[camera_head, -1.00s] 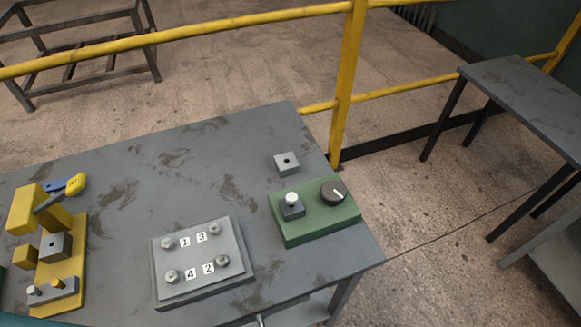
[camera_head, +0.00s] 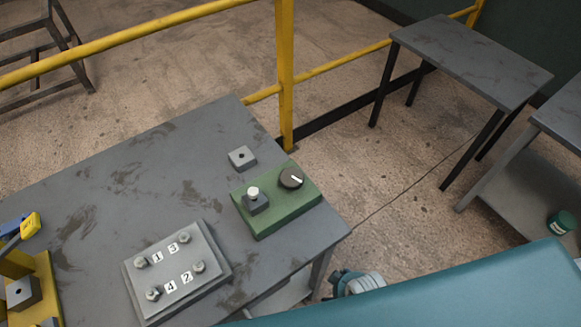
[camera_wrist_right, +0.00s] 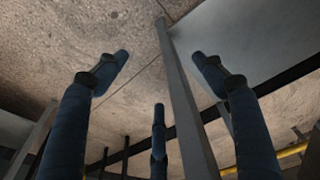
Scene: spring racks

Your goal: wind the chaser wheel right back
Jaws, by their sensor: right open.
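No part is marked as the chaser wheel. The only wheel-like part I see is a round dark knob (camera_head: 291,178) with a white pointer line, on top of a green box (camera_head: 275,218) near the bench's right corner. A small block with a white button (camera_head: 253,192) sits beside it on the same box. My right gripper (camera_head: 350,283) is beyond the bench's front right edge, apart from the box and partly hidden by my teal arm. In the right wrist view its blue fingers (camera_wrist_right: 160,75) are spread and empty, with floor and grey table parts behind them. My left gripper is out of view.
The grey bench (camera_head: 110,190) also holds a numbered bolt plate (camera_head: 190,293), a small block with a hole (camera_head: 242,157) and a yellow fixture (camera_head: 45,285). A yellow rail (camera_head: 285,75) stands behind. Another table (camera_head: 470,60) is at the right, with floor between.

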